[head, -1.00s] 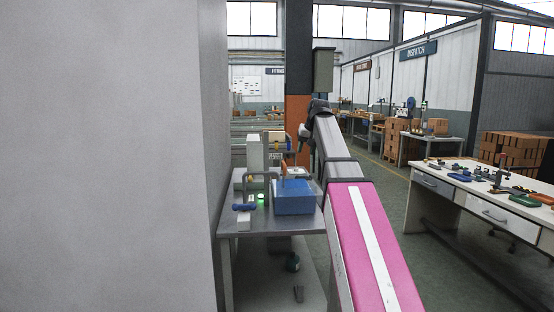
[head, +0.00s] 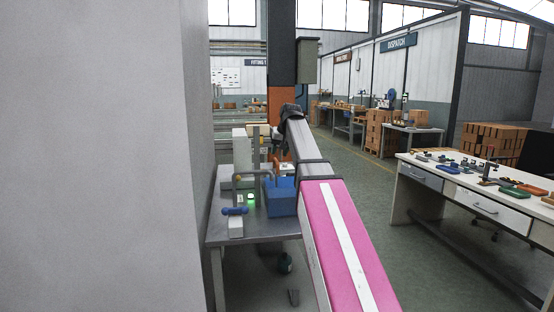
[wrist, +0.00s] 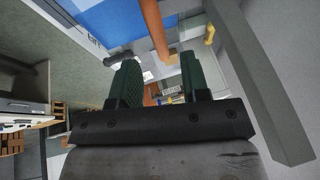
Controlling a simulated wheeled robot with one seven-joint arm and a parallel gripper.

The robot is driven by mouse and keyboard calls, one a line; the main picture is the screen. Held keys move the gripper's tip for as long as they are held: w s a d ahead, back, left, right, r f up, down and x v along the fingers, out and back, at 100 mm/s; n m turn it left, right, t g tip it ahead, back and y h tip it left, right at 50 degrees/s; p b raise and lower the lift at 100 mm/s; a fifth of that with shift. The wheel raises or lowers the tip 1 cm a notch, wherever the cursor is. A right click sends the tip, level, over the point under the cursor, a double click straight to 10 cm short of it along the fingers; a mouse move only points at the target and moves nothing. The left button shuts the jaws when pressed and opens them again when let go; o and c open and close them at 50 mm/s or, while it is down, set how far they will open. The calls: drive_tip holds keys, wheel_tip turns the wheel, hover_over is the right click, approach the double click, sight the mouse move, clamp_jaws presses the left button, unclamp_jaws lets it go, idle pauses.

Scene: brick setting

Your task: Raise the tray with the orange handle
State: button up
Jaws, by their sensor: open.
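A blue box-shaped tray (head: 281,198) stands on a grey metal bench at the left; my arm covers its right side. A small orange part (head: 282,169) shows just above it. In the wrist view a blue surface (wrist: 108,22) fills the upper left, and an orange bar (wrist: 153,27) runs down from the top edge. My gripper (wrist: 160,82) is open, with its two dark green fingers apart. The bar's lower end appears beyond the gap between the fingers; I cannot tell how far. No grip on it shows. In the head view my gripper is hard to make out.
The bench (head: 262,229) also holds a green light (head: 251,199), a blue-topped white fixture (head: 236,222) and grey posts. A large pale wall (head: 95,150) stands close on the left. A white workbench (head: 480,187) with tools is at the right, with open floor between.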

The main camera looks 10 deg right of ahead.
drive_tip(key=shift+x, duration=2.05)
clamp_jaws()
wheel_tip(320, 180, up, 12)
drive_tip(key=shift+f, duration=0.25)
unclamp_jaws()
drive_tip(key=v, duration=1.1)
